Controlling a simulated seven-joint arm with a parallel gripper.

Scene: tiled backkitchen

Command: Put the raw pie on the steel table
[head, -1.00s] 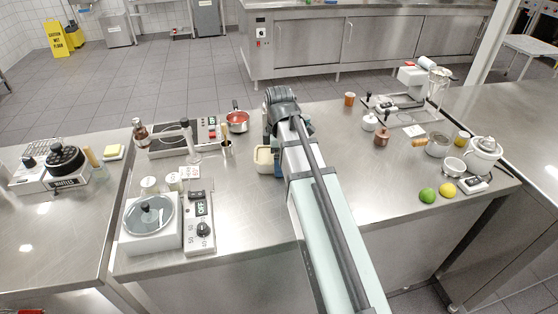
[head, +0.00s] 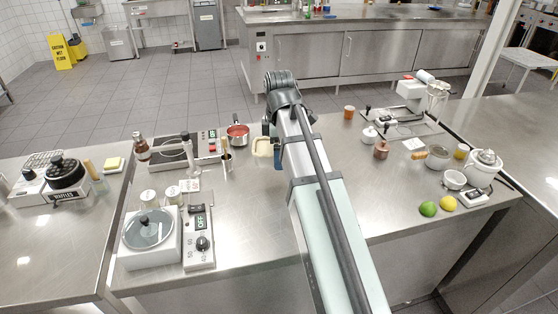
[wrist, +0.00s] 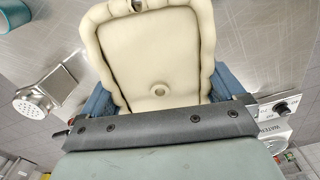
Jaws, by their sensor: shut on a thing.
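The raw pie is a cream, roughly square crust with a crimped rim and a small hole in its middle; it fills the upper middle of the wrist view (wrist: 155,60). My gripper (wrist: 160,92) is shut on the raw pie, with a blue finger against each side. In the head view the pie (head: 262,147) shows just left of my arm's end, partly hidden by it. My gripper (head: 268,138) is mostly hidden behind my arm there. The pie is over the steel table (head: 260,220); its height above the top is hard to tell.
A red pot (head: 238,135) stands close left of the pie. A lime (head: 428,208), a lemon (head: 447,203) and a kettle (head: 485,168) are at the right. The table's front middle is clear.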

